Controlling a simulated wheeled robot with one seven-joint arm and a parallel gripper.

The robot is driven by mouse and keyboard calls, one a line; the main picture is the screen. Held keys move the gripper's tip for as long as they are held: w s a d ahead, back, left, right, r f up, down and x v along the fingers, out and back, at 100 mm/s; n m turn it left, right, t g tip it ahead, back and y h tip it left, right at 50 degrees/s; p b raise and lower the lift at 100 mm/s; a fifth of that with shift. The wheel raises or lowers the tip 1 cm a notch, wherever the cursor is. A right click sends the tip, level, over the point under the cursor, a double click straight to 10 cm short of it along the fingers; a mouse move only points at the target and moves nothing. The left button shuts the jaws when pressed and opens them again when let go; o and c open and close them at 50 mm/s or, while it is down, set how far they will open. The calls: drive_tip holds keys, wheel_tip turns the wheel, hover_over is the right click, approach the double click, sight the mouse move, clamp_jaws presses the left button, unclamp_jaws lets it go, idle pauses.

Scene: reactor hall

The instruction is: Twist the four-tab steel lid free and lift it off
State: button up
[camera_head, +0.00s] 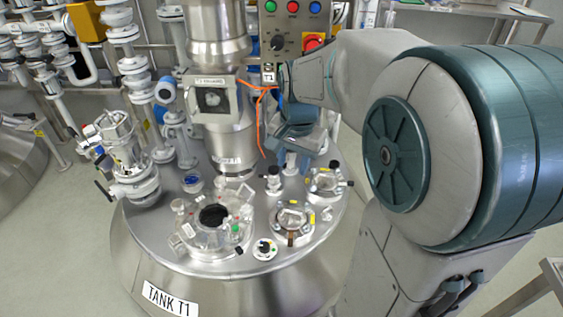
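Tank T1's steel top (165,215) carries several fittings. A round steel lid with a raised handle (292,218) sits at the front right of the top, with small clamps or tabs around its rim. A similar round lid (325,183) sits behind it to the right, with yellow marks and dark knobs. I cannot tell which one is the four-tab lid; the tabs are too small to count. My gripper (296,148), blue-grey, hangs above the back right of the top, apart from both lids. Its fingers are partly hidden and seen at an angle, so its opening is unclear.
A clear-walled port with a dark opening (213,215) stands left of the front lid. A tall steel column (218,50) with an orange cable (260,120) rises behind. A valve assembly (128,160) stands at the left edge. A button panel (290,25) is behind my arm.

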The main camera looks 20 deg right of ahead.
drive_tip(key=w+d+f+m+b, duration=0.25)
drive_tip(key=w+f+b, duration=0.2)
drive_tip(key=f, duration=0.25)
drive_tip(key=w+d+f+m+b, duration=0.25)
drive_tip(key=w+f+m, duration=0.2)
drive_tip(key=f, duration=0.25)
drive_tip(key=m+g+b, duration=0.2)
drive_tip(key=m+b, duration=0.4)
drive_tip(key=b, duration=0.3)
approach(299, 221)
drive_tip(key=f+b, duration=0.1)
drive_tip(key=f, duration=0.1)
drive_tip(key=d+f+b, duration=0.1)
drive_tip(key=f, duration=0.1)
drive_tip(key=f+b, duration=0.2)
drive_tip(key=shift+w+d+f, duration=0.15)
drive_tip(key=shift+w+f, duration=0.1)
drive_tip(key=shift+w, duration=0.1)
clamp_jaws()
drive_tip(key=m, duration=0.1)
drive_tip(key=m+p, duration=0.1)
drive_tip(key=m, duration=0.1)
drive_tip(key=shift+s+a+r, duration=0.15)
drive_tip(key=shift+s+a, duration=0.2)
drive_tip(key=shift+s+a+m+p, duration=0.15)
drive_tip(key=shift+m+p, duration=0.1)
drive_tip(key=shift+m, duration=0.35)
drive_tip(key=shift+s+a+m+p, duration=0.1)
drive_tip(key=shift+m+p, duration=0.15)
drive_tip(key=shift+m, duration=0.35)
